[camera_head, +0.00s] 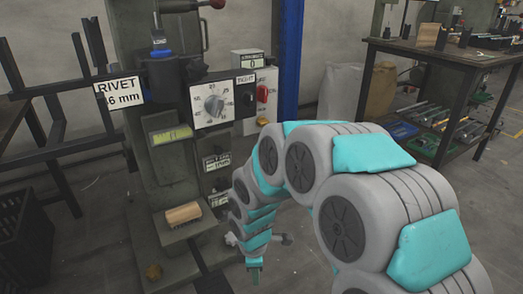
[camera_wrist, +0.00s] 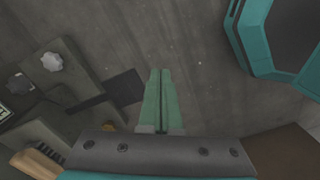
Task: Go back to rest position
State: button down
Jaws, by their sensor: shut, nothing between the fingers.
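My gripper (camera_head: 255,274) points down in the lower middle of the head view, to the right of the rivet press base. In the wrist view its two green fingers (camera_wrist: 160,98) lie together with nothing between them, over bare grey floor. My grey and teal arm bends down from the right side of the head view. The gripper touches nothing that I can see.
The rivet press (camera_head: 165,130) stands left of my gripper, with a dial panel (camera_head: 215,103) and a wooden block (camera_head: 183,214) on its base. A workbench (camera_head: 450,52) with tools stands at the back right. A black crate (camera_head: 22,235) is at far left.

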jog(key=s+d+r+m+p, duration=0.3)
jog(key=s+d+r+m, duration=0.6)
jog(key=d+r, duration=0.3)
jog(key=s+d+r+m+g+p, duration=0.1)
jog(key=s+d+r+m, duration=0.1)
jog(key=s+r+m, duration=0.2)
jog(key=s+d+r+m+p, duration=0.2)
jog(key=s+r+m, duration=0.3)
jog(key=s, duration=0.5)
jog(key=shift+s+d+r+m+g, duration=0.3)
jog(key=shift+d+r+g, duration=0.1)
dwell(0.4)
